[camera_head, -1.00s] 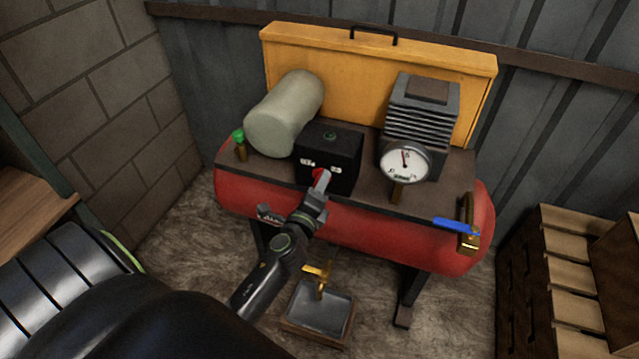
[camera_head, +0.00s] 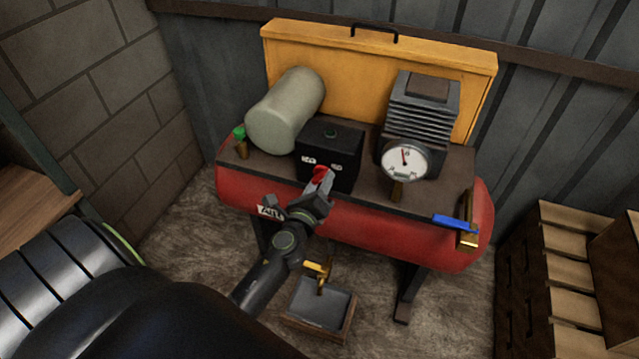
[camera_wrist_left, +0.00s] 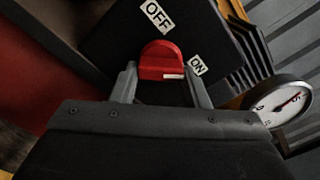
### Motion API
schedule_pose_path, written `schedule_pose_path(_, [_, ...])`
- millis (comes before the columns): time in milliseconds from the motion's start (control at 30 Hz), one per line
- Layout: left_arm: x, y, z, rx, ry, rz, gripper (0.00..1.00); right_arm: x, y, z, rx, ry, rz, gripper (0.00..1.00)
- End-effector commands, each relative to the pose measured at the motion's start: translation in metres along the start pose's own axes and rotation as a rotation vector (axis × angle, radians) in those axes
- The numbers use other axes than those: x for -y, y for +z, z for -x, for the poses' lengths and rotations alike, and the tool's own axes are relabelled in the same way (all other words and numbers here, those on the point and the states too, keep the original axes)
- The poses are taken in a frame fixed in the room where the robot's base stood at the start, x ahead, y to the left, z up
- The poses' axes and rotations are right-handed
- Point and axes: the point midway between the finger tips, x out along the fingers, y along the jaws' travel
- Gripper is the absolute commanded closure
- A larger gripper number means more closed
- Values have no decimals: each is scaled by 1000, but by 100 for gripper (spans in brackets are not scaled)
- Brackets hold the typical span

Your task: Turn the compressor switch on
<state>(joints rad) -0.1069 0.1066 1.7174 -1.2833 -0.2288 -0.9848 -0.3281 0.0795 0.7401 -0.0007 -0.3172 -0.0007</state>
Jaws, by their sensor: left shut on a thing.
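The compressor switch is a red knob (camera_head: 320,174) on the front of a black box (camera_head: 344,150) on the compressor's top plate. It also shows in the left wrist view (camera_wrist_left: 160,57), with an OFF label (camera_wrist_left: 157,16) above it and an ON label (camera_wrist_left: 198,65) to its right. A white mark on the knob lies on the side near the ON label. My left gripper (camera_head: 318,183) is shut on the knob, one finger on each side. My right gripper is not in view.
The compressor's red tank (camera_head: 370,230) carries a grey cylinder (camera_head: 286,110), a finned block, a gauge (camera_head: 405,160) and a blue-handled valve (camera_head: 455,222). A tray (camera_head: 320,303) sits on the floor below. Wooden crates (camera_head: 560,285) stand at right.

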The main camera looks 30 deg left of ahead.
Motion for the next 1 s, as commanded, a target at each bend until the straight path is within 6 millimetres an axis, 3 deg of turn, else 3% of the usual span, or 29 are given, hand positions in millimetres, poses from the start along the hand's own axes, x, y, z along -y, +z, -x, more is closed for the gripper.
schedule_pose_path(200, [-2, -1, 1, -2, 3, -4, 81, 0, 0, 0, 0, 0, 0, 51])
schedule_pose_path(233, [-2, -1, 1, -2, 3, -4, 56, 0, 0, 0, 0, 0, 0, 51])
schedule_pose_path(400, [-1, -1, 0, -2, 2, -3, 36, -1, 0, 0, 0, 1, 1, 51])
schedule_pose_path(767, [-1, -1, 6, -1, 1, 0, 36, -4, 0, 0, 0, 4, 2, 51])
schedule_pose_path(1000, [-2, -2, 45, -2, 3, 2, 36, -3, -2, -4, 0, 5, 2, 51])
